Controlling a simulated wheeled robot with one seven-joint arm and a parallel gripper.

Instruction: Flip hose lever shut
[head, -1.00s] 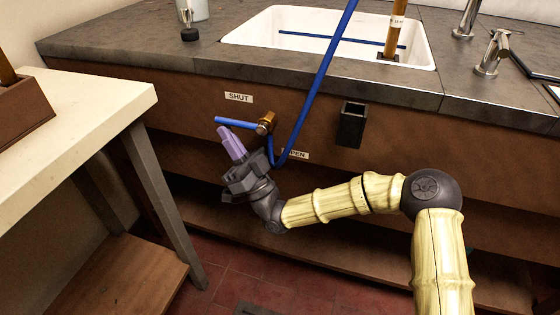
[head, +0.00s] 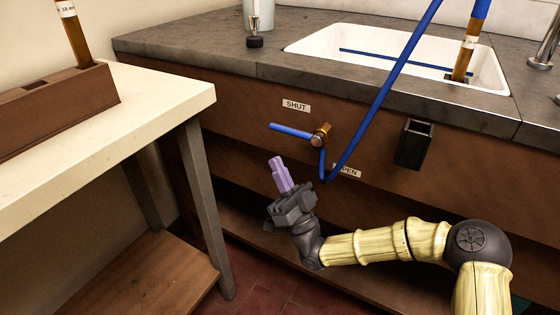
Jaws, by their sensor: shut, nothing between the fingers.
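The brass hose valve (head: 321,135) sits on the brown cabinet front, with a short blue stub reaching left from it. A blue piece runs down from the valve and meets the blue hose (head: 385,90), which rises to the upper right. I cannot tell the lever clearly from the hose. The SHUT label (head: 296,106) is above left of the valve; the OPEN label (head: 347,172) is below right, partly covered by the hose. My gripper (head: 277,162), with purple fingers, is shut and empty. It is below left of the valve and appears apart from it.
A dark square holder (head: 414,143) sticks out from the cabinet to the right of the valve. A white sink (head: 300,45) is set in the grey counter above. A pale table (head: 170,95) with a brown rack (head: 60,110) stands at the left.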

